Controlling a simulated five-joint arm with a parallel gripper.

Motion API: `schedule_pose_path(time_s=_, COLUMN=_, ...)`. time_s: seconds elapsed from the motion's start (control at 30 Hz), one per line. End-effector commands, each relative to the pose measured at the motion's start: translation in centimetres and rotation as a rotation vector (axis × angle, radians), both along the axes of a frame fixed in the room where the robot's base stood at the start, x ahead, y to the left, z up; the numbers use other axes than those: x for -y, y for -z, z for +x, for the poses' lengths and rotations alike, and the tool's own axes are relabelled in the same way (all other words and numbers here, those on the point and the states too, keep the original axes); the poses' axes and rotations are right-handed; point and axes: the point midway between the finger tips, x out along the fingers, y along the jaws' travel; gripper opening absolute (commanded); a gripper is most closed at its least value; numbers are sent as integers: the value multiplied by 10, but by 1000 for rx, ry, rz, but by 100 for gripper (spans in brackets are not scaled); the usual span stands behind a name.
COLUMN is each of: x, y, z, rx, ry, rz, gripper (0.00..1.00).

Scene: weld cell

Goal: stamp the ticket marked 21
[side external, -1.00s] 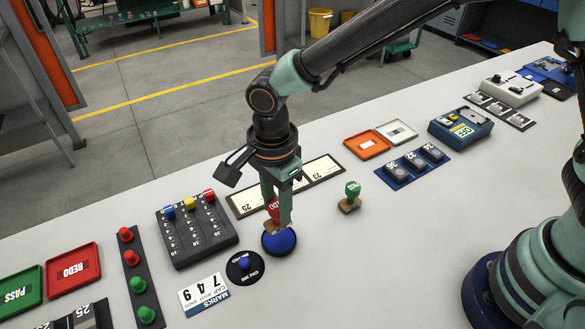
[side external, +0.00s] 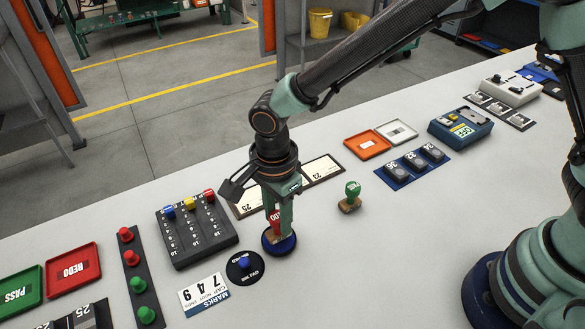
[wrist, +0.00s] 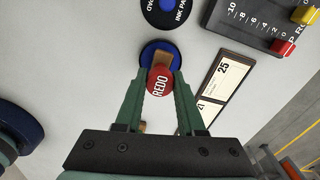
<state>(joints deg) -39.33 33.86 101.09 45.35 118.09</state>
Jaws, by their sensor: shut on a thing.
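My gripper (side external: 279,228) is shut on the red-topped REDO stamp (side external: 274,217), which also shows between my fingers in the wrist view (wrist: 160,83). The stamp is upright, its wooden base down at the round blue ink pad (side external: 280,249). It looks to be touching the pad; the contact face is hidden. The ticket marked 21 (wrist: 204,110) shows in the wrist view on a dark-framed strip, partly covered by my finger. In the side view it is hidden behind my gripper, between the tickets marked 25 (side external: 247,206) and 23 (side external: 318,173).
A green-topped stamp (side external: 352,189) stands to the right on the bench. A black ink pad lid (side external: 245,266) lies left of the pad. A slider box (side external: 197,232) and a button strip (side external: 139,275) are further left.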

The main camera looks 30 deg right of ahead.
Motion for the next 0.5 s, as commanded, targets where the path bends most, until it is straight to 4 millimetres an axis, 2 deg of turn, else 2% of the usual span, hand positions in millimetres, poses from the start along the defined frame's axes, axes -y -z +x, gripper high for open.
schedule_pose_path(time_s=0.5, x=0, y=3, z=0, rx=1, ry=0, rz=0, gripper=3)
